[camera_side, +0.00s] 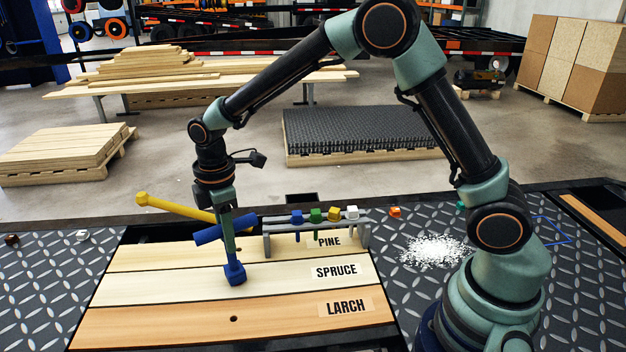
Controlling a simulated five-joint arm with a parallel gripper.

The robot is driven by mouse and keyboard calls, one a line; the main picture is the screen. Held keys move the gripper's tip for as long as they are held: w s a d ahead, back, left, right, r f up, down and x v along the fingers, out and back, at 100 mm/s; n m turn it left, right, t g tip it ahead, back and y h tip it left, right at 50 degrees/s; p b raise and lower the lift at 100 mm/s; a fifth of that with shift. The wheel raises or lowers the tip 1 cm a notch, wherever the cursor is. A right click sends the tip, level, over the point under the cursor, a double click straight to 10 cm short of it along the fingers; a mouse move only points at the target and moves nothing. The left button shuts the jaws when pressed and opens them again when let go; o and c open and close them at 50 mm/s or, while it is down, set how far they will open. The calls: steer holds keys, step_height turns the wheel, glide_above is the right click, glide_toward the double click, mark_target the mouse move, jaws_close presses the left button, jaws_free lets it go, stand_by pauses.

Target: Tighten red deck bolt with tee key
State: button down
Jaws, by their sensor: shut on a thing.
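My gripper (221,207) points down over the planks, shut on the blue tee key's crossbar (211,234). The key is close to upright, with a teal shaft and a blue socket (235,273) at its lower end. The socket is at the spruce plank (165,286), in its middle part. I cannot tell if it touches the wood or covers a bolt. No red bolt shows. The pine plank (140,257) lies behind the spruce, and the larch plank (160,327) lies in front with a dark hole (233,318).
A grey rack (315,226) holding blue, green, yellow and white heads stands right of the key. A yellow bar (178,207) slants behind it. Pale shavings (437,250) and an orange block (394,212) lie on the tread plate right. The front planks are clear.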

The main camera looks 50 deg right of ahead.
steer(key=shift+r, duration=0.1)
steer(key=shift+r, duration=2.4)
steer(key=shift+r+n, duration=1)
steer(key=shift+r, duration=0.1)
steer(key=shift+f, duration=0.1)
